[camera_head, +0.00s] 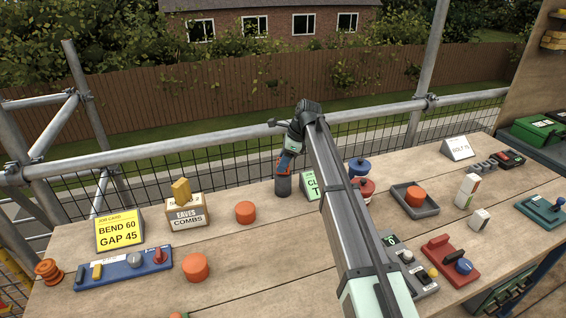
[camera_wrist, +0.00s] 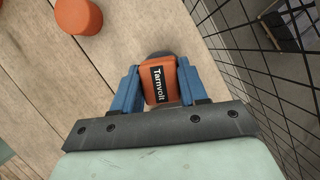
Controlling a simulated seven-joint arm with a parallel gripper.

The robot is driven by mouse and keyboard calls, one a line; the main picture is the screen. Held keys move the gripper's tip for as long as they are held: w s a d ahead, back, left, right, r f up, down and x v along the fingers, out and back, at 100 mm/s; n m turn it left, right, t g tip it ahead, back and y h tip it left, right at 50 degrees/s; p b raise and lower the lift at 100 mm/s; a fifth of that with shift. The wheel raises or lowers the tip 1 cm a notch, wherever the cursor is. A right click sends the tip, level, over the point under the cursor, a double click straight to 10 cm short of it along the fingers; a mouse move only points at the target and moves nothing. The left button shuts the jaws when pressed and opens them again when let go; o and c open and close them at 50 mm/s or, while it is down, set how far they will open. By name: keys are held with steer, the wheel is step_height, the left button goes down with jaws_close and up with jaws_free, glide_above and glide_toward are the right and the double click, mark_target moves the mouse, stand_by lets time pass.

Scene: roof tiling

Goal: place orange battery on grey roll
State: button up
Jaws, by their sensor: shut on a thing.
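The orange battery (camera_wrist: 160,85), with a black "Tarnvolt" label, is between the blue fingers of my gripper (camera_wrist: 157,92) in the wrist view. My gripper (camera_head: 289,150) is shut on it and points down near the back edge of the bench in the head view. There the battery (camera_head: 284,163) is partly hidden by the fingers. A dark grey upright cylinder, apparently the grey roll (camera_head: 283,186), stands directly below it. A dark grey rounded edge shows beyond the battery in the wrist view. I cannot tell whether battery and roll touch.
Orange cylinders stand on the bench (camera_head: 245,212) (camera_head: 195,267), and another sits in a grey tray (camera_head: 432,211). An "Eaves combs" box (camera_head: 186,216) and a yellow card (camera_head: 119,230) are at left. Mesh and scaffold rail (camera_head: 230,134) run behind. My arm hides part of the bench.

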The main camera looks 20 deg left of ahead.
steer(key=shift+f, duration=0.2)
steer(key=o, duration=1.2)
steer(key=v, duration=1.2)
steer(key=shift+d+r, duration=0.1)
